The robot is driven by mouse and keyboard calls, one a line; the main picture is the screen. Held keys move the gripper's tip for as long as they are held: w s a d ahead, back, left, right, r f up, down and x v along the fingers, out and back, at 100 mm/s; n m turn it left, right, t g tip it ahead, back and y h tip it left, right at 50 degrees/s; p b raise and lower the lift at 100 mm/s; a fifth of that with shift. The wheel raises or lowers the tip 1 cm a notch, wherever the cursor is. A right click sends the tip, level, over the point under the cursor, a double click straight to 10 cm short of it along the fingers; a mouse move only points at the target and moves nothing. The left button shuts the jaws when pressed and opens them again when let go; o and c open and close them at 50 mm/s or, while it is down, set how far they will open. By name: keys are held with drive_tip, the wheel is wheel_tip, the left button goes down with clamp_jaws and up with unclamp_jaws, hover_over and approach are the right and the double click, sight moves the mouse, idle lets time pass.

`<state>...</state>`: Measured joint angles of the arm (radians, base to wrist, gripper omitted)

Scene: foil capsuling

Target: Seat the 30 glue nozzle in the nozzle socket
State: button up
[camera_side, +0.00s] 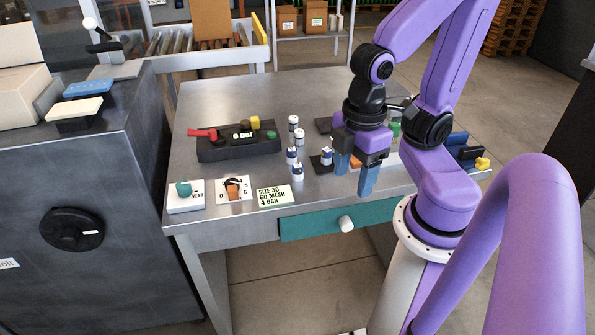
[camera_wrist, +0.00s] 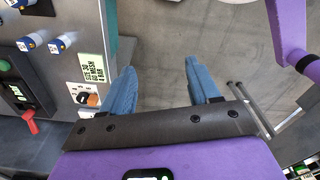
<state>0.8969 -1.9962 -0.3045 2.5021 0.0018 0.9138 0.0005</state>
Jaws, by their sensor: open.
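Several small white-and-blue cylinders stand on the steel table, looking like nozzles: one at the back (camera_side: 293,122), one at the front (camera_side: 297,172), and one (camera_side: 327,156) at a dark square pad (camera_side: 318,167). Their size marks are too small to read, so I cannot tell which is the 30. Some show in the wrist view (camera_wrist: 31,41). I cannot pick out the nozzle socket for sure. My gripper (camera_side: 354,177) is open, fingers down, right of these cylinders near the table's front edge. In the wrist view my gripper (camera_wrist: 163,85) has nothing between its fingers.
A card (camera_side: 273,196) reads SIZE 30, 60 MESH, 4 BAR. A black box (camera_side: 238,146) shows 0 bar and has a red lever. An orange-knobbed dial (camera_side: 232,188) and a teal knob (camera_side: 184,188) sit front left. A drawer (camera_side: 315,222) is below.

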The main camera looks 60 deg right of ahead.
drive_tip(key=n+h, duration=0.5)
drive_tip(key=n, duration=0.3)
approach(297, 166)
drive_tip(key=shift+t, duration=0.3)
drive_tip(key=shift+s+x, duration=0.15)
drive_tip(key=shift+x, duration=2.1)
drive_tip(key=shift+s+x, duration=0.15)
drive_tip(key=shift+x, duration=2.05)
clamp_jaws()
